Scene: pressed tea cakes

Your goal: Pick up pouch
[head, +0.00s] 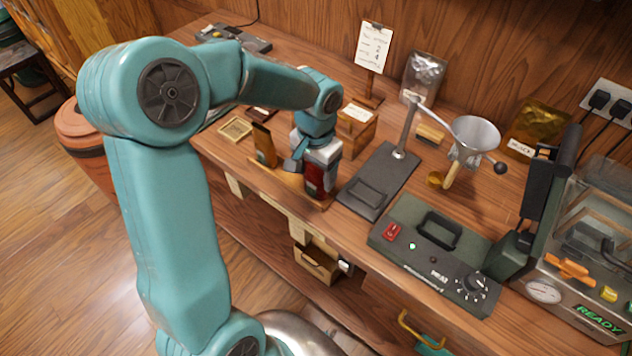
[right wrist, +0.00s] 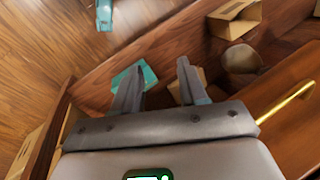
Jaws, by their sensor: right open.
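Several pouches show in the head view. A brown pouch (head: 264,146) stands near the table's front left. A silver pouch (head: 424,74) leans on the back wall, and a gold pouch (head: 540,126) with a pale label lies at the back right. My left gripper (head: 303,168) points down at the front edge, just right of the brown pouch. A dark red object (head: 319,179) shows directly below its wrist; I cannot tell whether it is held. The left fingertips are mostly hidden. My right gripper (right wrist: 158,85) is open and empty in the right wrist view.
A dark scale-like stand (head: 378,182), a funnel (head: 474,135), a sealing device (head: 435,250) and a machine (head: 590,265) crowd the table's right. A wooden box (head: 356,130) stands behind my left gripper. An open box (right wrist: 235,18) and a yellow handle (right wrist: 288,102) show by the right wrist.

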